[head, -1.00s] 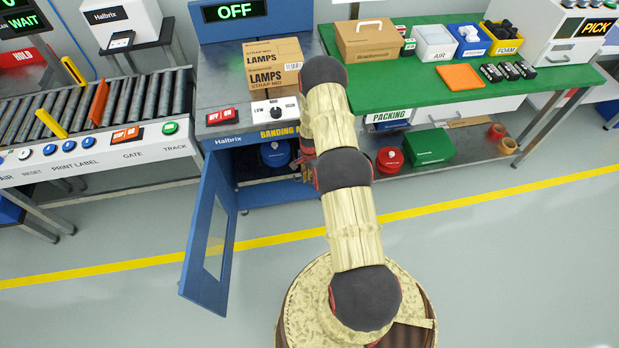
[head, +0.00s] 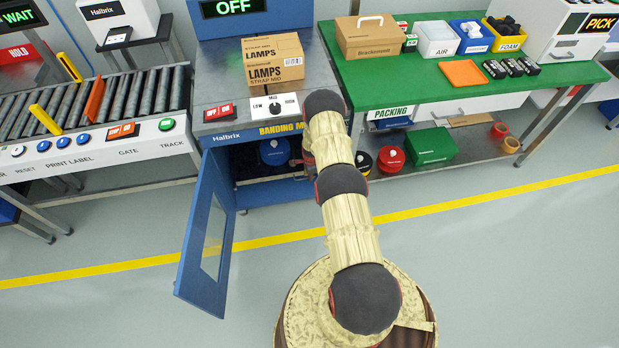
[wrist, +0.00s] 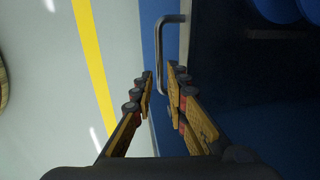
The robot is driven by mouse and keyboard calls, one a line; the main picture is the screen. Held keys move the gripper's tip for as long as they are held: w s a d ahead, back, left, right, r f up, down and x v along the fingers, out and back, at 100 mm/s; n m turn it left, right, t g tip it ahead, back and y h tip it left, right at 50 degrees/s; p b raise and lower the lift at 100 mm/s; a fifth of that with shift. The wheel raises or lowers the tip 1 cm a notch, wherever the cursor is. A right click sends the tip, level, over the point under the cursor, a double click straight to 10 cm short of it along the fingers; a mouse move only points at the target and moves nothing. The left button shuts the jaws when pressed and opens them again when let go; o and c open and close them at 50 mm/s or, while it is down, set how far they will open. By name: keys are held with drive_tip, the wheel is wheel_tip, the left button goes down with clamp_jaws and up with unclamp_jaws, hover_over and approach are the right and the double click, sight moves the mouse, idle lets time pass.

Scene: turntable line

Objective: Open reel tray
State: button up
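The banding machine cabinet stands with its blue door (head: 205,240) swung open. Inside its dark opening is a blue reel (head: 274,152); blue round shapes also show at the top right of the wrist view (wrist: 278,10). A blue front panel (head: 270,193) runs along the bottom of the opening; I cannot tell for sure that it is the reel tray's front. In the wrist view a metal bar handle (wrist: 186,50) sits on a blue panel. My gripper (wrist: 160,73) is open, its fingertips close to the handle's end. The right finger overlaps the handle; contact is unclear.
A green packing table (head: 400,85) stands to the right, with a red reel (head: 390,158) and a green box (head: 431,146) on its lower shelf. A roller conveyor (head: 140,100) is at the left. The floor in front is clear apart from the open door.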

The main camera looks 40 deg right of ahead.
drive_tip(key=shift+w+f, duration=0.1)
drive_tip(key=shift+f, duration=0.1)
drive_tip(key=shift+c, duration=0.5)
clamp_jaws()
idle(0.3)
drive_tip(key=shift+o, duration=0.5)
unclamp_jaws()
drive_tip(key=shift+f, duration=0.1)
wheel_tip(320, 180, up, 9)
drive_tip(key=s+p, duration=0.1)
drive_tip(key=p, duration=0.5)
drive_tip(key=shift+s+a, duration=0.3)
drive_tip(key=shift+a, duration=0.15)
drive_tip(key=shift+f, duration=0.1)
